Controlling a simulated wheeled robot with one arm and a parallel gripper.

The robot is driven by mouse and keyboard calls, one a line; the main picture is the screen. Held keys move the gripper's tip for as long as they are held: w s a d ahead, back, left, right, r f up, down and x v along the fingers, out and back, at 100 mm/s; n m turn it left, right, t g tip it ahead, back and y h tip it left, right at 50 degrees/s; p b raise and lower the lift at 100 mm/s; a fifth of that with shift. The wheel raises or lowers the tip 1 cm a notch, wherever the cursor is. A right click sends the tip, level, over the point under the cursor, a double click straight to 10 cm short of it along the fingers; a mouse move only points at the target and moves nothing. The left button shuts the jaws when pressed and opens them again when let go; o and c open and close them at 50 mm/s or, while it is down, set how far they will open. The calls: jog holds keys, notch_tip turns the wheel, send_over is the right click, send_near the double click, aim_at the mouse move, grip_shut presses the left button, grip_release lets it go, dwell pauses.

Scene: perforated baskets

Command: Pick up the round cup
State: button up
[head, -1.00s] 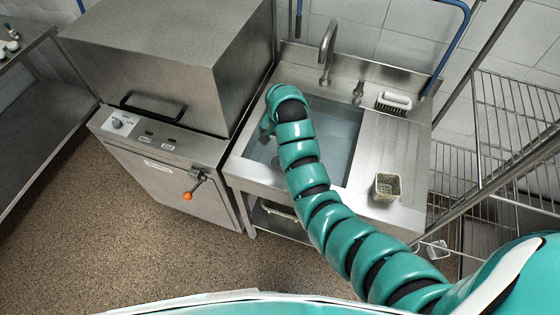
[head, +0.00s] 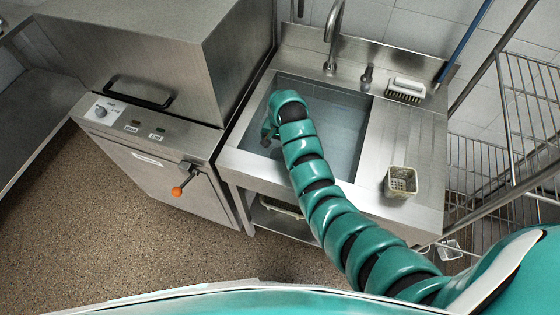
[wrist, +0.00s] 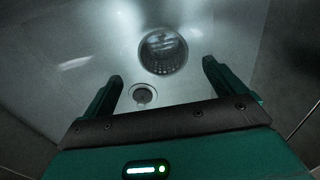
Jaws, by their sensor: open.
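A round, dark cup with a perforated wall (wrist: 163,52) sits in the steel sink basin in the wrist view. It lies ahead of my gripper (wrist: 162,70), between the lines of the two fingers and beyond their tips. My gripper is open with nothing between its fingers. In the head view my gripper (head: 268,134) hangs at the left side of the sink basin (head: 345,125), low over it and partly hidden by my arm. The round cup cannot be made out in the head view.
A small round drain (wrist: 144,96) shows in the basin floor. A square perforated basket (head: 401,182) stands on the drainboard (head: 385,150) at right. A tap (head: 333,35) and a brush (head: 407,88) are at the back. A steel dishwasher (head: 150,150) stands left of the sink.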

aim_at(280, 153)
jog(key=shift+f+p, duration=0.6)
jog(key=shift+f, duration=1.2)
jog(key=shift+w+a+f+p, duration=0.15)
jog(key=shift+f+p, duration=0.25)
jog(key=shift+f, duration=1.75)
jog(key=shift+c, duration=0.2)
jog(key=c, duration=1.1)
jog(key=shift+r, duration=0.1)
jog(key=shift+a+r, duration=0.1)
jog(key=shift+r, duration=0.7)
jog(key=shift+r+b, duration=1.1)
jog(key=shift+r, duration=3)
